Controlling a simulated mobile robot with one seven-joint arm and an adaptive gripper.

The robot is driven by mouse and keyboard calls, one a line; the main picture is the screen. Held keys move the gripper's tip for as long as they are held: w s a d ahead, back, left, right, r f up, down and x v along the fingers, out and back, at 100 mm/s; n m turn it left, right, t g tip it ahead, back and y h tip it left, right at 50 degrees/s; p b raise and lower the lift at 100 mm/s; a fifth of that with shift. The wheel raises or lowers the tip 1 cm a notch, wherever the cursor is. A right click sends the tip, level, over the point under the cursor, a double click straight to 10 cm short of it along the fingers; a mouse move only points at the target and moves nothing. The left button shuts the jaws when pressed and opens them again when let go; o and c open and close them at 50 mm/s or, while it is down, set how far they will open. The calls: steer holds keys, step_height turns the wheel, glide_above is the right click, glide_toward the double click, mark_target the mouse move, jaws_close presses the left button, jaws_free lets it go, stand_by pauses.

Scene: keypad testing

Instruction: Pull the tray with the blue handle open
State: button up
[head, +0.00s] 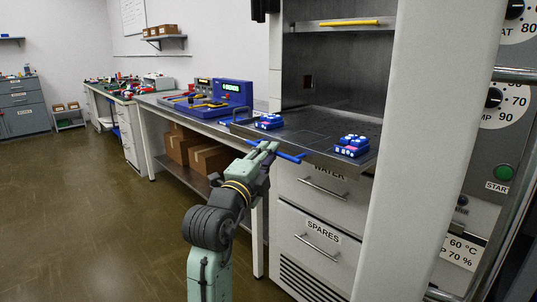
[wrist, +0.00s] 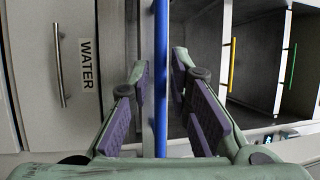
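The blue handle (head: 290,156) is a long bar at the front of a flat metal tray (head: 306,139) in the cabinet, just above the WATER drawer. Two blue keypad-like blocks, one at the left (head: 269,121) and one at the right (head: 352,146), rest on the tray. My gripper (head: 268,147) is at the handle, near its middle. In the wrist view the blue bar (wrist: 160,60) runs between my two fingers, with a narrow gap on each side. The fingers are open around it; in the head view they hide part of the bar.
A higher tray has a yellow handle (head: 349,22); a green handle (wrist: 292,66) also shows in the wrist view. WATER (head: 323,190) and SPARES (head: 318,243) drawers lie below. A workbench with a blue device (head: 233,92) stands left. Floor (head: 100,210) is clear at left.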

steer(key=v, duration=1.1)
steer(key=shift+f, duration=0.15)
steer(key=shift+s+a, duration=0.1)
